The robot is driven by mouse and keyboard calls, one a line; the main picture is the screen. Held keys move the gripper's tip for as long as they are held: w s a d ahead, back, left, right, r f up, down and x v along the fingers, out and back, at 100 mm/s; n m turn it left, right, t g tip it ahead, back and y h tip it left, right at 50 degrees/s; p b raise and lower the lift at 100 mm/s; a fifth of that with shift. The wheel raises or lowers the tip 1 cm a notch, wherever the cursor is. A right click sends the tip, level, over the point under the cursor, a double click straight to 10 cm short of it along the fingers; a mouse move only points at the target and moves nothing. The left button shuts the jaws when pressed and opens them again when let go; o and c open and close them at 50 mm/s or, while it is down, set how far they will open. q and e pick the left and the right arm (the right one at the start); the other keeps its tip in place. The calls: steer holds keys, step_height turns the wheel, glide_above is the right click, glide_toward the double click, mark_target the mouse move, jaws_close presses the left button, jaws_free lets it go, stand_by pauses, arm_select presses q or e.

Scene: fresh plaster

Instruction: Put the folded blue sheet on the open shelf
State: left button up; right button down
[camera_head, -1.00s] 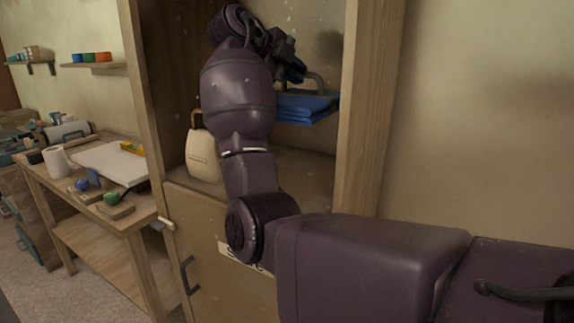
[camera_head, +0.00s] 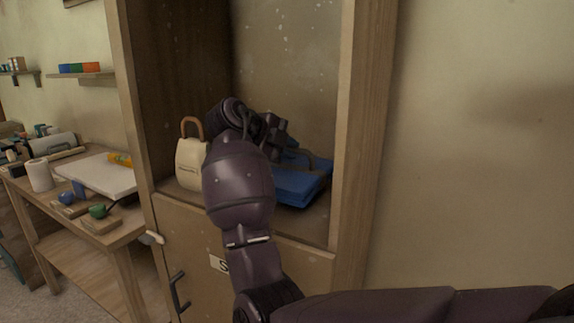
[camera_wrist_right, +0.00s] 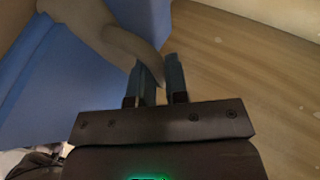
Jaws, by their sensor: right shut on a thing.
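The folded blue sheet (camera_head: 300,185) is inside the open shelf (camera_head: 318,222) of the tall wooden cabinet. It lies on or just above the shelf floor; I cannot tell which. A grey-brown handle arches over its top. My right gripper (camera_head: 283,147) is at that handle, above the sheet's left part. In the right wrist view my right gripper (camera_wrist_right: 159,65) is shut on the handle, with the blue sheet (camera_wrist_right: 40,85) at the left and bare wood at the right. My forearm hides part of the sheet. My left gripper is not in view.
A cream bag-like object (camera_head: 190,163) with a brown handle stands on the shelf just left of my right arm. The cabinet's right post (camera_head: 360,150) is close beside the sheet. A workbench (camera_head: 125,228) with tools and a white board stands to the left.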

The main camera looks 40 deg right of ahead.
mark_target(293, 166)
step_height(293, 166, down, 4)
steer(key=shift+r, duration=0.1)
steer(key=shift+r, duration=0.1)
steer(key=c, duration=1.1)
jaws_free()
steer(key=v, duration=1.1)
steer(key=shift+w+a+r, duration=0.1)
steer(key=shift+a+r, duration=0.1)
steer(key=shift+a, duration=0.25)
